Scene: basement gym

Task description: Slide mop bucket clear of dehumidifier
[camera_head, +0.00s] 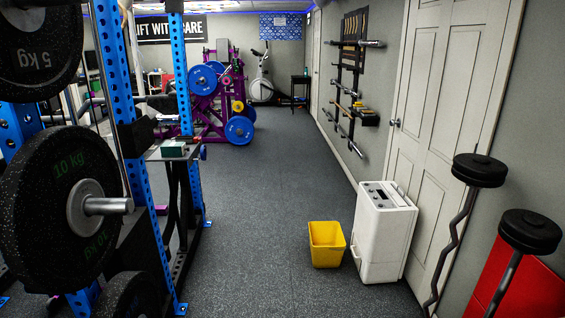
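A yellow mop bucket (326,259) stands upright on the dark floor in the lower middle of the head view. Its open top faces up and the inside looks empty. The white dehumidifier (380,245) stands just to its right, near the wall and the white door. The bucket is close to the dehumidifier's lower left front side; I cannot tell whether they touch. Neither of my grippers shows in the head view.
A blue rack (187,75) with black weight plates (62,190) fills the left side. Curl bars (455,230) and a red panel (522,285) stand at the lower right. The aisle floor (250,205) left of and behind the bucket is clear.

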